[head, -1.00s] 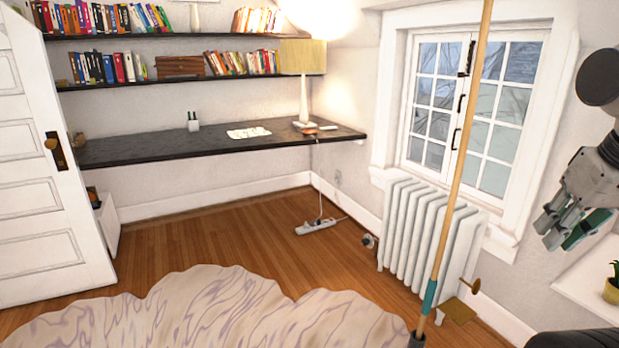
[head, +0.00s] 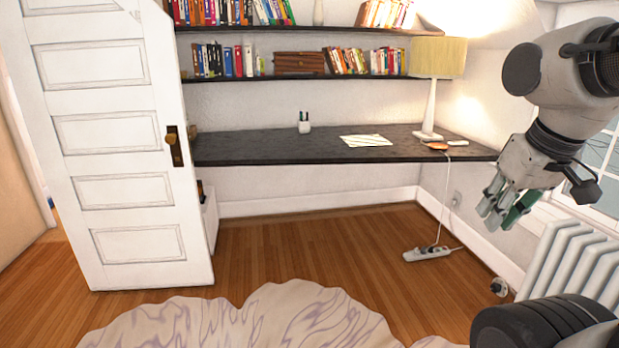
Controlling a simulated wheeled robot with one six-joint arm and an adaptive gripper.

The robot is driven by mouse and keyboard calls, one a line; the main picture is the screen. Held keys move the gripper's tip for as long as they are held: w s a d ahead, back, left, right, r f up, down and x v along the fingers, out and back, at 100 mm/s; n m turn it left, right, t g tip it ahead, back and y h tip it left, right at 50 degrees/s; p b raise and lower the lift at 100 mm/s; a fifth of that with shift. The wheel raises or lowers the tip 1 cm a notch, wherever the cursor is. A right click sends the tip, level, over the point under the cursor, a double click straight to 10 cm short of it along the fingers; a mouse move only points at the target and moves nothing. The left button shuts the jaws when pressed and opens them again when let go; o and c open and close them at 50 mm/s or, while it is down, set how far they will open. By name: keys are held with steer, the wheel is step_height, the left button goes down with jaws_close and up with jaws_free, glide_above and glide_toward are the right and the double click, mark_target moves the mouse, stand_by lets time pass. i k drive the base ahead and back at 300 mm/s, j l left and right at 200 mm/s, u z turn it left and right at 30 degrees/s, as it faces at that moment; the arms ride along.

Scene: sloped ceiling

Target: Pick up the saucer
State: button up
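I cannot make out a clear saucer in this view. A small flat orange-red item (head: 437,146) lies on the dark desk (head: 270,148) near the lamp's base; it is too small to tell what it is. My gripper (head: 503,213) hangs in the air at the right, pointing down and left, nearer to me than the desk. A green part shows at its fingers; I cannot tell whether it is a finger pad or something held, or how far apart the fingers are.
A white panelled door (head: 110,150) stands at the left. A pale rug (head: 250,320) covers the near floor. A power strip (head: 426,254) lies on the wood floor before the desk. A radiator (head: 575,262) stands at the right. The lamp (head: 432,100), papers (head: 366,140) and pen cup (head: 304,124) stand on the desk.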

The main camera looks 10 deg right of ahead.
mark_target(436, 146)
steer(key=i+z, duration=0.35)
steer(key=i, duration=0.35)
steer(key=i+j+z, duration=0.2)
steer(key=i+z, duration=0.15)
steer(key=i, duration=0.35)
steer(key=i+j+z, duration=0.1)
steer(key=i+z, duration=0.35)
steer(key=i, duration=1.1)
steer(key=i+l+u, duration=0.2)
steer(key=i, duration=0.25)
steer(key=i+l+u, duration=0.15)
steer(key=i, duration=0.25)
steer(key=i+l+u, duration=0.2)
steer(key=i, duration=0.25)
